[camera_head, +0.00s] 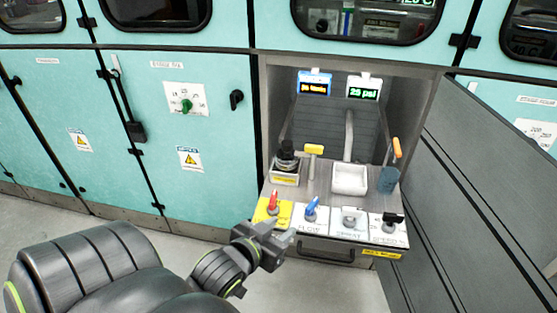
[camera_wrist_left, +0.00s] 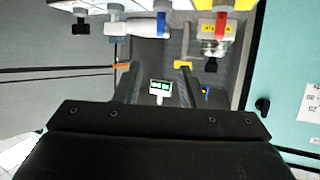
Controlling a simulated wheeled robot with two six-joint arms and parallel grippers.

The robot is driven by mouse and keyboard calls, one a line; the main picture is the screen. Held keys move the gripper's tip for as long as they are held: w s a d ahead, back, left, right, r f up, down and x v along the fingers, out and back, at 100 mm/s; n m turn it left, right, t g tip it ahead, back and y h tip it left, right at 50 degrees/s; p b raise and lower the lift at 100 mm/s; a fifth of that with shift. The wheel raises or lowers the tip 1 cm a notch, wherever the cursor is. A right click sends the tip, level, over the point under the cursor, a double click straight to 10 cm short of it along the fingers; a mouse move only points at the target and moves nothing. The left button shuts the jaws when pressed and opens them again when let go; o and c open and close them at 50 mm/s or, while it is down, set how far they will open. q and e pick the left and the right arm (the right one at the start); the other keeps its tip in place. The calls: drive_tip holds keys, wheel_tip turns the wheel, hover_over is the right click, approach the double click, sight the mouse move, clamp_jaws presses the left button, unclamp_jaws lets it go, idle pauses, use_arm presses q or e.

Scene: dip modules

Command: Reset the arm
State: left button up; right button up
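My left arm comes in from the lower left in the head view. Its gripper (camera_head: 285,241) is in front of the dip module's panel, near the blue-handled valve. In the left wrist view the two fingers (camera_wrist_left: 158,84) stand apart with nothing between them, so it is open and empty. The panel has a red handle (camera_head: 273,201) on a yellow plate and a blue handle (camera_head: 311,207). The red handle (camera_wrist_left: 221,24) and blue handle (camera_wrist_left: 161,22) also show in the left wrist view. My right gripper is not in view.
A white basin (camera_head: 349,179), a dark-topped device (camera_head: 287,158) and a blue-grey cup (camera_head: 387,180) sit on the module's top. Two small displays (camera_head: 363,90) stand behind. Teal cabinets (camera_head: 180,130) line the left. A grey panel (camera_head: 490,190) bounds the right. Floor space in front is free.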

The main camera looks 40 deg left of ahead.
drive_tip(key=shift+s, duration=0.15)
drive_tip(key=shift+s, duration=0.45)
